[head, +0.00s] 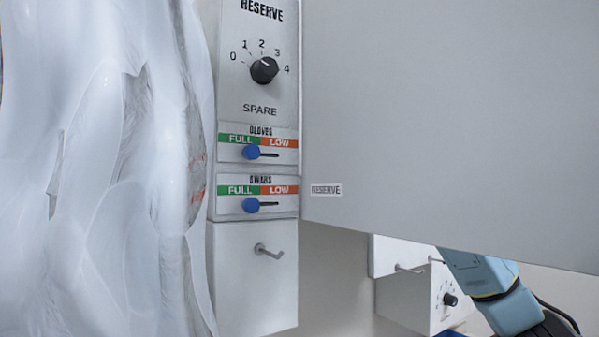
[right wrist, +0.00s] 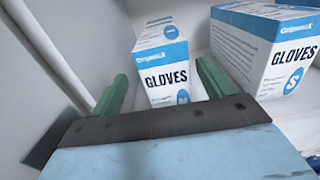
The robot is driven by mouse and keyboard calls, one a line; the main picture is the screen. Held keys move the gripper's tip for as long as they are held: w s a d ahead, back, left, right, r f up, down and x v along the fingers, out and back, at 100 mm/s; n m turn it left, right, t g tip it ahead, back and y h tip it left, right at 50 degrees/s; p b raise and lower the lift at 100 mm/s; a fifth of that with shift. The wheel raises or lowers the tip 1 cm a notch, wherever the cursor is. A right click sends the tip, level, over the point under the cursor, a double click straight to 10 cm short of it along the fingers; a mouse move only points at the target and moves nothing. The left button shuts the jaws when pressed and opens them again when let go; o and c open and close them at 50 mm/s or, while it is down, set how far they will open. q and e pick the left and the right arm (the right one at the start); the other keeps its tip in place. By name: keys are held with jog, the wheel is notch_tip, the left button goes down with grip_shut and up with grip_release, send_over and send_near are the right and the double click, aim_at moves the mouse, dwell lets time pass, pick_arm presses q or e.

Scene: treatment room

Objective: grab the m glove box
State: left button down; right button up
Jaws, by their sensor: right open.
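The M glove box (right wrist: 163,72), white and blue with the word GLOVES and a round blue M mark, stands in the right wrist view. My right gripper (right wrist: 164,78) is open, with one green finger near each side of the box's lower front. I cannot tell whether the fingers touch it. The box is not visible in the head view, where a large grey panel (head: 450,110) fills the upper right. Part of my right arm (head: 492,285) shows below the panel. My left gripper is not in view.
A larger S glove box (right wrist: 265,50) stands to the right of the M box. A pale wall and rail (right wrist: 60,50) are at the left. In the head view, a crumpled translucent sheet (head: 90,170) fills the left, beside a white unit (head: 255,235) with a dial, sliders and a hook.

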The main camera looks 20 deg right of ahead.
jog(key=shift+w+a, duration=0.1)
jog(key=shift+w, duration=0.75)
jog(key=w+p, duration=0.3)
jog(key=w, duration=0.1)
jog(key=shift+w+f, duration=0.1)
jog(key=shift+w, duration=0.3)
jog(key=shift+w+a+f, duration=0.1)
jog(key=shift+w, duration=0.2)
jog(key=shift+s, duration=0.1)
jog(key=shift+c, duration=0.3)
jog(key=c, duration=1.2)
